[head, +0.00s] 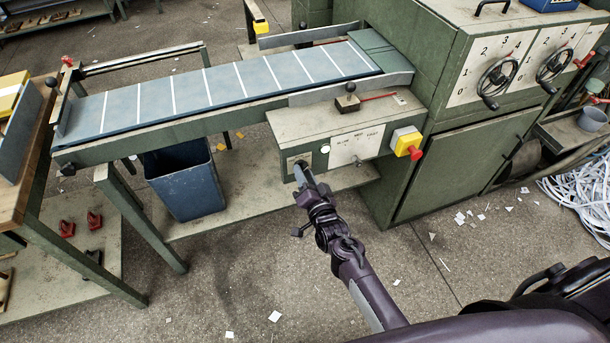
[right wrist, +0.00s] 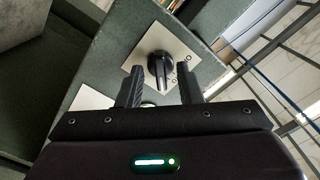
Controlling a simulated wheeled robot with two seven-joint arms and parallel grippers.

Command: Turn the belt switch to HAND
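The belt switch (right wrist: 159,67) is a black knob on a pale square plate, set in the left part of the green control box's front (head: 323,145). In the right wrist view its handle lies roughly upright in the picture; the marks beside it are too small to read. My right gripper (right wrist: 161,80) is open, with one finger on each side of the knob in that view. I cannot tell whether the fingers touch it. In the head view my right gripper (head: 306,176) is right at the switch plate and covers most of the knob. My left gripper is not in view.
On the same box are a white labelled panel (head: 355,148), a yellow box with a red knob (head: 407,141) and a lever on top (head: 348,101). The belt (head: 215,90) runs above, with a blue bin (head: 184,181) below. Open floor lies in front.

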